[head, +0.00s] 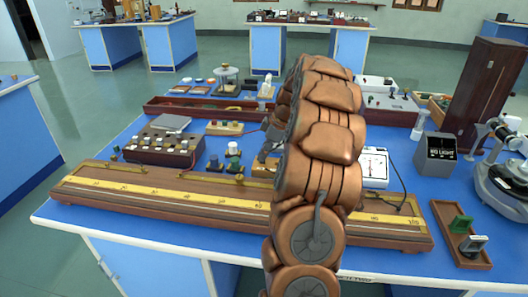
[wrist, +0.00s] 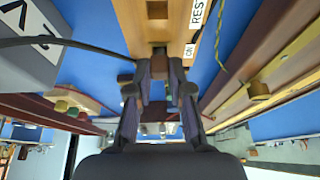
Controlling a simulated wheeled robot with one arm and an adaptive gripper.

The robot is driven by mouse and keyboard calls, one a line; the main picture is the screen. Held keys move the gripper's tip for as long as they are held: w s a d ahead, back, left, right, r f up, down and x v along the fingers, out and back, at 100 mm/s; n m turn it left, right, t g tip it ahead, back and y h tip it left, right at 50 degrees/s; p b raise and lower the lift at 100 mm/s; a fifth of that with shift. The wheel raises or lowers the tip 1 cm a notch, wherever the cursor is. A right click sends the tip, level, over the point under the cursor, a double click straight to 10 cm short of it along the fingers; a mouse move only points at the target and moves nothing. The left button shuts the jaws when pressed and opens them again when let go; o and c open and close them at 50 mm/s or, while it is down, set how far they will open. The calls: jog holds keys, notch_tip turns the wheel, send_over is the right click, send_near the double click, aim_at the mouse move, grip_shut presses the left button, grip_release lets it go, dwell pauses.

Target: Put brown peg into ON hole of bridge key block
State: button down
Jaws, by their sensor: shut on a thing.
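The bridge key block (wrist: 176,28) is a light wooden strip at the top of the wrist view, with white labels reading REST and ON. A dark brown square shows on it beside REST. The brown peg (wrist: 158,64) is a small dark brown piece between my fingertips, beside the ON label. My gripper (wrist: 158,78) is shut on it at the near end of the block. Whether the peg is above the ON hole or partly in it cannot be told. In the head view, my gripper (head: 266,148) is over the block (head: 266,169), largely hidden by my arm.
A long wooden metre bridge (head: 150,194) runs along the bench front. A resistance box (head: 160,148) stands left, and a white meter (head: 374,165) stands right of my arm. A black cable (wrist: 60,42) crosses beside the block in the wrist view.

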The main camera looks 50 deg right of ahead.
jog(key=shift+f, duration=0.25)
jog(key=c, duration=1)
grip_release()
jog(key=shift+r, duration=0.15)
jog(key=v, duration=1.1)
jog(key=shift+s+d+r, duration=0.1)
jog(key=shift+s+r, duration=0.05)
jog(key=shift+r, duration=0.15)
